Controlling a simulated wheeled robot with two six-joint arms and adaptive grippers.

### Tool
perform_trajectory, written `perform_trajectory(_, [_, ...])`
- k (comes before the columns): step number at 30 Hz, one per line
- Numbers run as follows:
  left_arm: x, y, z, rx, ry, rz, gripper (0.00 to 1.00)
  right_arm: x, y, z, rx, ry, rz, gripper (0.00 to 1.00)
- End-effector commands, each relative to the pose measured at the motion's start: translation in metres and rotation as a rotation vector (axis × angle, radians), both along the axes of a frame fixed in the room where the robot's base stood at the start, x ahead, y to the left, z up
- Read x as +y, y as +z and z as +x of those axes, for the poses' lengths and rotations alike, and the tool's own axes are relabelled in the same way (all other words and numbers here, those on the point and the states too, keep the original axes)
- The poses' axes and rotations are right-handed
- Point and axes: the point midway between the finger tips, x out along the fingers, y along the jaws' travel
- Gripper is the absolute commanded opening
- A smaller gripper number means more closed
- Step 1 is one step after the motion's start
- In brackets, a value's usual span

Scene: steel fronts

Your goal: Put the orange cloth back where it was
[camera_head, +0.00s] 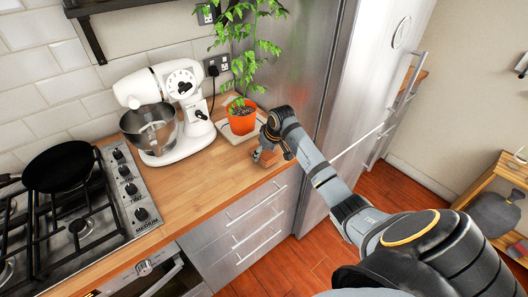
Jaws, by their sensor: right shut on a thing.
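My right gripper (262,156) reaches down to the front edge of the wooden counter, in front of the orange plant pot. It is shut on a small orange-brown thing (269,158), which looks like the orange cloth. Most of it is hidden by the fingers, and I cannot tell whether it touches the counter. My left gripper is not in view.
An orange pot (242,121) with a tall plant stands just behind my gripper, close to the steel fridge (301,75). A white stand mixer (178,115) is to the left. A gas hob (75,225) with a black pan (58,167) is further left. Counter between is bare.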

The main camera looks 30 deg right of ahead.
Motion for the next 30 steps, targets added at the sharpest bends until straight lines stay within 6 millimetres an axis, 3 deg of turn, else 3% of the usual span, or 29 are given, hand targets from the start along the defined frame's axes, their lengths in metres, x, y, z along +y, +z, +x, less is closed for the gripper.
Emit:
perform_trajectory(12, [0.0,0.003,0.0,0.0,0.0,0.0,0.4,0.0,-0.009,0.0,-0.001,0.0,0.0,0.32])
perform_trajectory(13, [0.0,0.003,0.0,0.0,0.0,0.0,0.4,0.0,-0.009,0.0,-0.001,0.0,0.0,0.6])
perform_trajectory(18, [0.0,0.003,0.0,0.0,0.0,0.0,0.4,0.0,-0.009,0.0,-0.001,0.0,0.0,0.8])
perform_trajectory(26, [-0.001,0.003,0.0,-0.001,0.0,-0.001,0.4,0.0,-0.008,0.0,-0.002,0.0,0.0,0.8])
perform_trajectory(30, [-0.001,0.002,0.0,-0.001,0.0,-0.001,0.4,-0.001,0.002,-0.002,-0.004,0.0,-0.003,0.8])
